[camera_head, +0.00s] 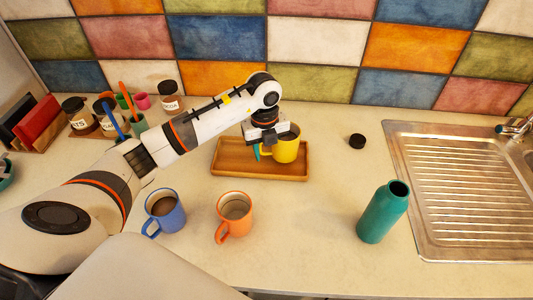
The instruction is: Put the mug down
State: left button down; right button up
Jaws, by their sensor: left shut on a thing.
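My left gripper (264,139) reaches in from the left and is shut on the yellow mug (286,149). The yellow mug is upright over the wooden tray (286,175); I cannot tell whether its base touches the tray. The gripper hides part of the mug's left side, and a small teal piece shows beside it. A blue mug (166,218) with brown contents and an orange mug (234,213) stand on the counter in front of the tray. My right gripper is out of view.
A teal bottle (382,213) stands at the right, near the metal sink drainer (465,190). A black round lid (357,141) lies behind it. Jars, including a cocoa jar (170,96), and utensils crowd the back left.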

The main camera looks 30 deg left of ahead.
pick_arm(q)
notch_tip(320, 180, down, 2)
jog(key=shift+f, duration=0.25)
jog(key=shift+f, duration=0.1)
jog(key=c, duration=0.8)
grip_release()
